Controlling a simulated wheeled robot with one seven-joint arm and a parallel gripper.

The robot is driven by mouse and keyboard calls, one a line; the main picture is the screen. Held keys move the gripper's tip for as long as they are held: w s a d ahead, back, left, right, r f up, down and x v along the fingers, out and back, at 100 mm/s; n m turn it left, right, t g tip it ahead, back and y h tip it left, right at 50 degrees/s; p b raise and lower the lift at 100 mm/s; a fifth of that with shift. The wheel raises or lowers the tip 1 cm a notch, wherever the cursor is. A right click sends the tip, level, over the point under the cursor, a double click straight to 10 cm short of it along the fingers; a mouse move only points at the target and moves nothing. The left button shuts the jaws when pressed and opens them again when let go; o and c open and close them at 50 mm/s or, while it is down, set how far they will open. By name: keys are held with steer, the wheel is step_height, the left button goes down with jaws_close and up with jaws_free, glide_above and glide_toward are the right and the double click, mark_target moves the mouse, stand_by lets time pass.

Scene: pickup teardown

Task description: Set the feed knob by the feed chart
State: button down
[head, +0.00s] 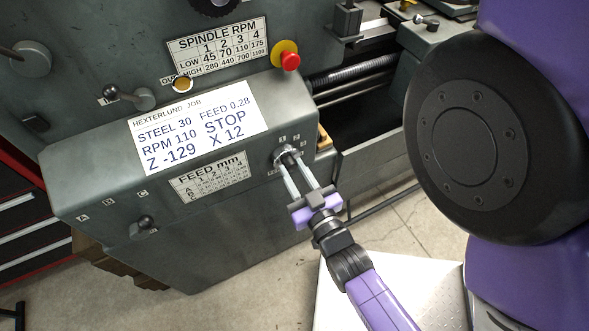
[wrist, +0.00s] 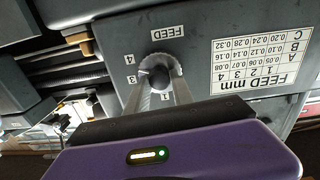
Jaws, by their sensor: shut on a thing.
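The feed chart (head: 209,177) is a white plate left of the knob, with rows A, B, C and columns 1 to 4. It also shows in the wrist view (wrist: 262,62), where row C includes 0.28.
A job card (head: 198,128) above the chart reads STEEL 30, FEED 0.28, RPM 110. A lever (head: 145,222) sits by letters A, B, C at lower left. A red stop button (head: 290,61) on yellow stands above the knob. Open floor lies in front.

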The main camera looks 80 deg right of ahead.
steer(key=n+p, duration=0.1)
steer(key=n, duration=0.5)
steer(key=shift+n, duration=0.3)
stand_by(0.5)
steer(key=c, duration=1.1)
jaws_free()
steer(key=v, duration=0.7)
steer(key=shift+s+a, duration=0.2)
steer(key=shift+a, duration=0.15)
